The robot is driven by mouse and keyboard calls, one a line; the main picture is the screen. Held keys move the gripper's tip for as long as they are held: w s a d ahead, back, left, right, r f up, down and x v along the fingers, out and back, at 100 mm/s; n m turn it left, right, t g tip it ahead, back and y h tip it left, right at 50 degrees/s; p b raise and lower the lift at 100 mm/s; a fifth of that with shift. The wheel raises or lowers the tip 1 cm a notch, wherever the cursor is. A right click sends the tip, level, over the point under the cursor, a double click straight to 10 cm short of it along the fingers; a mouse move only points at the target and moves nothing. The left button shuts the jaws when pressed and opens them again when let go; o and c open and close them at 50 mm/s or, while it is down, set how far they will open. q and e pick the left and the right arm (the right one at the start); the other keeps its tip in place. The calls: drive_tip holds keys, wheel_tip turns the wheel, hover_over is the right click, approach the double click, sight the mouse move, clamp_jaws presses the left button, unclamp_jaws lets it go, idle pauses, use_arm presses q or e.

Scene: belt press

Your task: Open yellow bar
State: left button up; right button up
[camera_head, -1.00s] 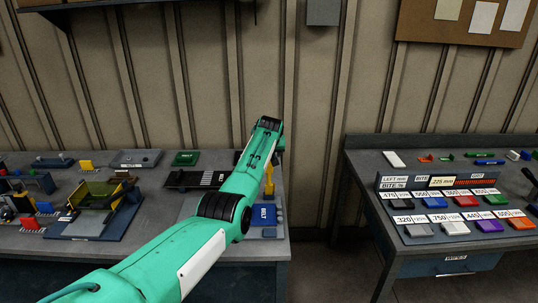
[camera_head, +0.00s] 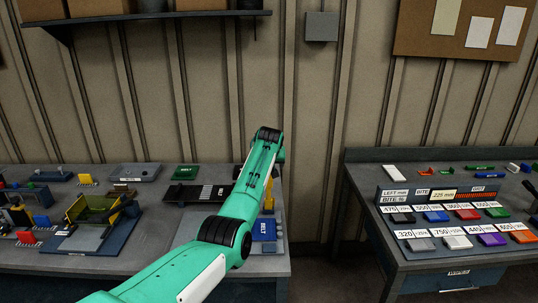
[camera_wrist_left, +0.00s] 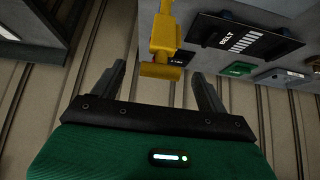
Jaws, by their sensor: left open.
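The yellow bar (camera_head: 268,201) stands upright at the right end of the left bench, beside a blue block marked BELT (camera_head: 264,229). It is partly hidden by my left arm in the head view. In the left wrist view the yellow bar (camera_wrist_left: 165,38) ends in a short crosspiece, which appears between the fingertips of my left gripper (camera_wrist_left: 157,78). The gripper is open, with a gap on each side of the crosspiece; depth between them is unclear. In the head view the jaws are hidden behind my wrist. My right gripper is not in view.
A dark panel with white stripes (camera_head: 185,195), a green pad (camera_head: 185,171) and a grey plate (camera_head: 135,173) lie on the left bench. A yellow-and-dark press (camera_head: 95,211) stands further left. A gap separates it from the right bench (camera_head: 400,262), which holds coloured blocks.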

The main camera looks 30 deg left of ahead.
use_arm(q)
drive_tip(key=b+v, duration=0.3)
drive_tip(key=v, duration=0.8)
drive_tip(key=shift+r, duration=0.25)
drive_tip(key=shift+s, duration=0.15)
